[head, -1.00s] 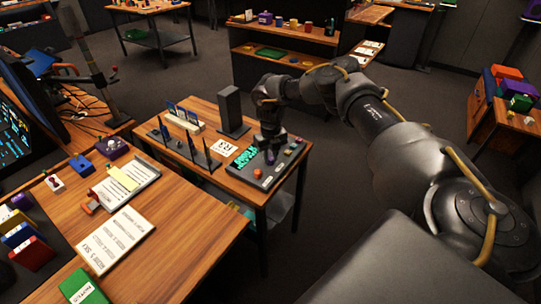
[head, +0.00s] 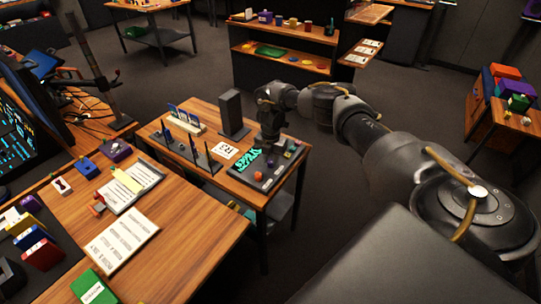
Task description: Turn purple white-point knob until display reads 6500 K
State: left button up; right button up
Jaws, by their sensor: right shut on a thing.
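A dark grey control panel (head: 263,186) lies on the front right of the small wooden table. It carries a display with teal markings (head: 247,160), too small to read, and an orange trackball (head: 258,176). My right gripper (head: 271,156) points down over the middle of the panel, between the display and the small knobs at the right. It is shut on the purple knob, which its fingers mostly hide. My left gripper is not in view.
A dark upright box (head: 232,114) stands behind the panel, close to my right wrist. Thin upright racks (head: 205,157) and a white card (head: 224,150) are left of the panel. A larger wooden desk (head: 190,225) with papers is in front. The floor at right is clear.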

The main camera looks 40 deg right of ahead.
jog(key=m+p, duration=0.1)
jog(key=m, duration=0.2)
jog(key=shift+d+r+m, duration=0.1)
jog(key=shift+r+m, duration=0.05)
jog(key=shift+m, duration=0.15)
jog(key=shift+m+p, duration=0.7)
jog(key=shift+m, duration=0.9)
jog(key=o, duration=1)
